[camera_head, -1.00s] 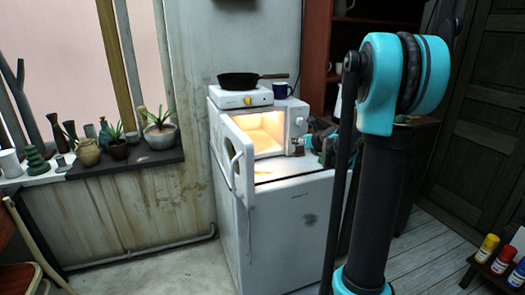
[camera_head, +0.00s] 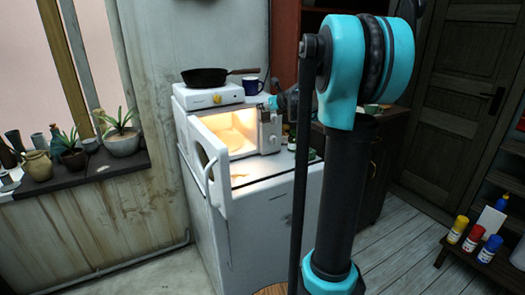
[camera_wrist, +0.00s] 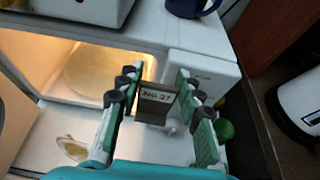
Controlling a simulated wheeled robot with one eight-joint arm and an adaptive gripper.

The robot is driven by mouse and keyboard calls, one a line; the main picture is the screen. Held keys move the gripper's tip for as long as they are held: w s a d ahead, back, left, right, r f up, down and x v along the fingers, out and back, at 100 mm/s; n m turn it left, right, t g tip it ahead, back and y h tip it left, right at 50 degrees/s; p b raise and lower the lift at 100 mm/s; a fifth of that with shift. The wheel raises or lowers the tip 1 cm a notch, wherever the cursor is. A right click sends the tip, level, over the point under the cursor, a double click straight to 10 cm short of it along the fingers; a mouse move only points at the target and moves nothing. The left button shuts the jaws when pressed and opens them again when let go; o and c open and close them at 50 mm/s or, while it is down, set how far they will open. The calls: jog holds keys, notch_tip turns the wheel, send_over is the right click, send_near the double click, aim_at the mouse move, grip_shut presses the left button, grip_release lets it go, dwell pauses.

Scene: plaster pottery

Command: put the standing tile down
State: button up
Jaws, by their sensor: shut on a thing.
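A small dark tile (camera_wrist: 157,100) with a pale label, seemingly reading "No. 27", stands in my gripper (camera_wrist: 156,104) in the wrist view. A finger lies on each side of it, and my gripper is shut on it. In the head view the tile (camera_head: 264,113) is small and dark, in front of the microwave's right side near its top edge. My gripper (camera_head: 272,103) reaches it from the right, partly hidden by my own arm. I cannot tell how far the tile is from the microwave's front.
The lit microwave (camera_head: 268,133) stands on a white cabinet (camera_head: 262,230), its door (camera_head: 212,165) open to the left. A hot plate (camera_head: 208,96) with a pan (camera_head: 205,77) and a blue mug (camera_head: 251,86) sit on top. A white cylindrical object (camera_wrist: 302,102) stands right in the wrist view.

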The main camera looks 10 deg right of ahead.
notch_tip(320, 180, down, 20)
jog(key=shift+f, duration=0.2)
dwell(0.4)
jog(key=o, duration=1.2)
jog(key=shift+f, duration=0.1)
